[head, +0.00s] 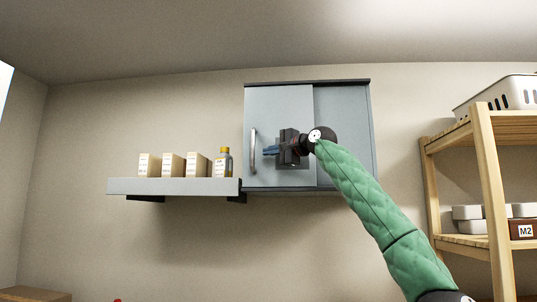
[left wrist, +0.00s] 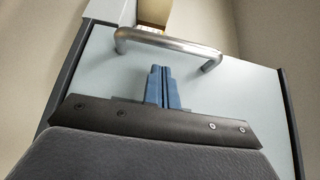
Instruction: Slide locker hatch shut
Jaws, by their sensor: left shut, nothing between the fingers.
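The grey wall locker (head: 345,140) hangs in the middle of the head view. Its lighter hatch panel (head: 285,105) covers the left part of the front, and a darker, set-back panel shows to its right. I see no open gap into the locker. The upright metal bar handle (head: 253,150) is near the hatch's left edge. My left gripper (head: 269,151) is in front of the hatch, just right of the handle, its blue fingers pointing left. In the left wrist view, the fingers (left wrist: 162,88) are together and empty, with the handle (left wrist: 165,45) beyond them. Contact is unclear.
A wall shelf (head: 170,187) left of the locker holds several small boxes (head: 172,165) and a yellow-capped bottle (head: 223,162). A wooden rack (head: 490,180) with bins stands at the right. The wall below the locker is clear.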

